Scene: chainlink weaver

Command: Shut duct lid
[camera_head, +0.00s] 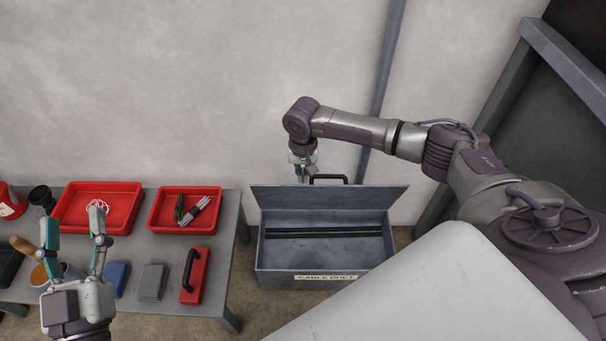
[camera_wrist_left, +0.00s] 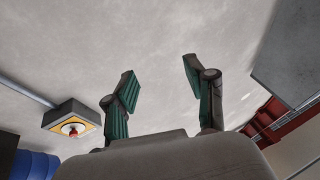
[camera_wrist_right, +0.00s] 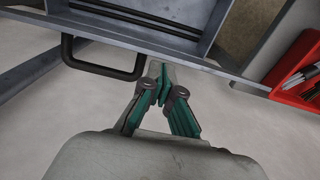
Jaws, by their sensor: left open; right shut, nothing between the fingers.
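The grey cable duct (camera_head: 325,268) stands at the centre right of the head view. Its lid (camera_head: 350,197) is raised at the back, with a black handle (camera_head: 328,178) on its top edge. Two dark bars (camera_head: 325,232) lie inside. My right gripper (camera_head: 302,178) is behind the raised lid, left of the handle; its tips are partly hidden. In the right wrist view my right gripper (camera_wrist_right: 163,88) is shut and empty, close to the lid's edge and beside the handle (camera_wrist_right: 100,68). My left gripper (camera_head: 72,240) is open and empty above the table.
A grey table (camera_head: 150,260) on the left bears two red trays (camera_head: 115,225), a red block with black handle (camera_head: 200,280), and blue and grey blocks (camera_head: 150,282). A wall is behind the duct. A dark framed structure stands at the right.

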